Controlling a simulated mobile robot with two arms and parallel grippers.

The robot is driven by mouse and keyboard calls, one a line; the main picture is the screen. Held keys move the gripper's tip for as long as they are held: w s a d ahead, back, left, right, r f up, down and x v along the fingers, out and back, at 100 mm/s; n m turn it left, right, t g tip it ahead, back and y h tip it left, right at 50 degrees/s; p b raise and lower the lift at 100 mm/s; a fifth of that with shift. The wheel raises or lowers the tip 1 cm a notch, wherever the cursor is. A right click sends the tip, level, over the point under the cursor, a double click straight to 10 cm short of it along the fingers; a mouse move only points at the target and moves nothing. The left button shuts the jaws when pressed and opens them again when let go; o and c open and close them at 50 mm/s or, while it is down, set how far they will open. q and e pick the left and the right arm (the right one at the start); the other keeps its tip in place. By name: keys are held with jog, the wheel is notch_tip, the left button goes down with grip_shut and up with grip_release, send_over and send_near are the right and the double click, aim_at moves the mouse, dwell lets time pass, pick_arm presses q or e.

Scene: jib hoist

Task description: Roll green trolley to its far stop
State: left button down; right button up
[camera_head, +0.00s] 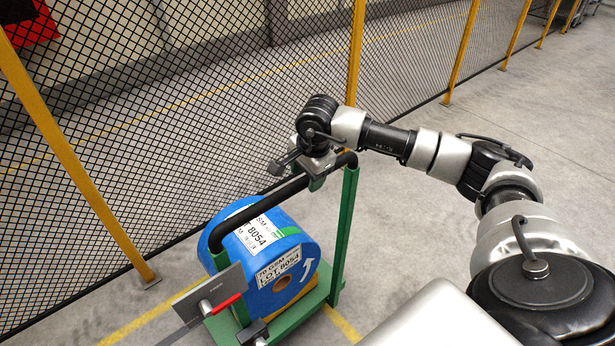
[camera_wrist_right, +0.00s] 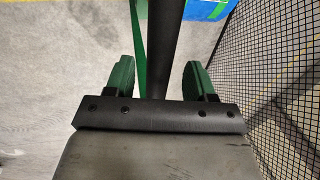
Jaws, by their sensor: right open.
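The green trolley (camera_head: 347,235) stands on the floor and carries a big blue roll (camera_head: 252,258) with white labels reading LOT 8054. Its black handle bar (camera_head: 275,192) runs across the top between green posts. My right gripper (camera_head: 314,178) is at the right end of this bar. In the right wrist view, my right gripper (camera_wrist_right: 160,82) is open, with green fingers on both sides of the black bar (camera_wrist_right: 165,45) and gaps visible beside it. The depth of the bar between the fingers is hard to tell.
A grey plate (camera_head: 205,297) with a red lever (camera_head: 226,304) stands at the trolley's front left. A black mesh fence (camera_head: 180,140) with yellow posts (camera_head: 75,165) runs behind the trolley. Open concrete floor (camera_head: 540,130) lies to the right.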

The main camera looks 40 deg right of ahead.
notch_tip(320, 180, up, 10)
jog(key=s+b, duration=0.2)
jog(key=shift+d+f, duration=0.25)
